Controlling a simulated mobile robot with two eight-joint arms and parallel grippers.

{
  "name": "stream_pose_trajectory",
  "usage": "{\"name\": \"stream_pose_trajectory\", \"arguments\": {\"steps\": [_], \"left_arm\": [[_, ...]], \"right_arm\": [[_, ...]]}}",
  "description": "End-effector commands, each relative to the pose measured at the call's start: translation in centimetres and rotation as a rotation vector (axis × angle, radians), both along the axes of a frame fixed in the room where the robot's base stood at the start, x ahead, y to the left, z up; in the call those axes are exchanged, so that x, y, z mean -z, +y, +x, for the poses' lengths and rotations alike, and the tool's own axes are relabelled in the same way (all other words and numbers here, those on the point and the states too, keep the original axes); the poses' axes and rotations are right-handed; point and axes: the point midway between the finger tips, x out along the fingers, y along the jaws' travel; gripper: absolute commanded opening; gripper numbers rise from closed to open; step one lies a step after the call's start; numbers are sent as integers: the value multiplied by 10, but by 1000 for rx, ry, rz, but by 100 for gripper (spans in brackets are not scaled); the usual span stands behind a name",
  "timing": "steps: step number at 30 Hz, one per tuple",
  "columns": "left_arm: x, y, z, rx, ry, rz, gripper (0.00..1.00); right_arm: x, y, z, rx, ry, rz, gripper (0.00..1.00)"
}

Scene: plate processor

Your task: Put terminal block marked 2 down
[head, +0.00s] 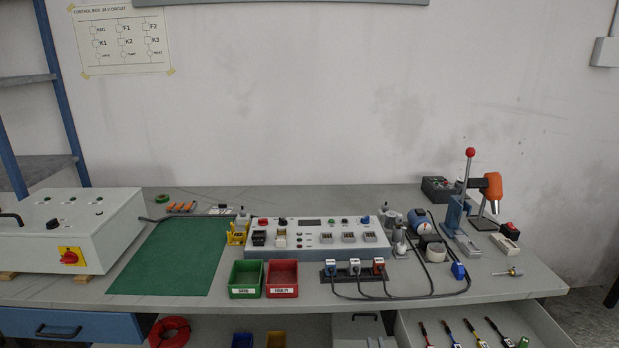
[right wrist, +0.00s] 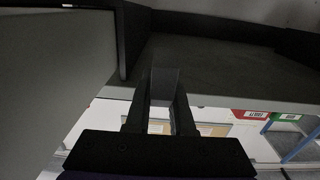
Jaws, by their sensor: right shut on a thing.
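My right gripper (right wrist: 163,98) shows in the right wrist view with its two dark fingers pointing away from the camera. It is shut on a dark grey, block-like thing (right wrist: 164,82) between the fingertips. No number can be read on it, so the frames do not confirm that it is terminal block 2. I cannot make out either gripper in the head view. A row of small orange parts (head: 181,207) lies at the back left of the bench; they are too small to identify.
The grey bench (head: 400,195) carries a white control box (head: 110,225), a green mat (head: 175,262), a green bin (head: 246,273), a red bin (head: 281,273), a test panel (head: 330,240) and a lever press (head: 465,210). Black cables (head: 440,292) lie at the front. A drawer below right holds tools.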

Motion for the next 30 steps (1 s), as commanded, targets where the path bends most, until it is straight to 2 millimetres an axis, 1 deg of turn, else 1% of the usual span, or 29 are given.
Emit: {"name": "stream_pose_trajectory", "arguments": {"steps": [1,3,8,10,17,20,23,24,26,27,30], "left_arm": [[0,0,0,0,0,0,50],[0,0,0,0,0,0,50],[0,0,0,0,0,0,50],[-15,0,-1,0,-5,0,50],[-53,0,-1,0,-18,0,50],[-72,0,0,0,-24,0,50],[-97,0,2,0,-32,0,50],[-108,0,4,0,-35,0,50],[-124,0,6,0,-41,0,50],[-134,0,8,0,-45,0,50],[-155,0,13,0,-54,0,50]], "right_arm": [[10,-2,-2,2,0,0,0],[21,-3,-6,5,0,0,0],[44,-6,-14,10,0,0,0],[21,-6,-11,9,-2,0,0],[-37,-6,2,9,-2,0,0],[-69,-6,9,9,-1,0,0],[-109,-6,19,9,0,0,0],[-127,-6,23,9,1,0,0],[-154,-6,30,9,2,0,0],[-171,-6,34,9,2,0,0],[-208,-6,43,9,0,0,0]]}}
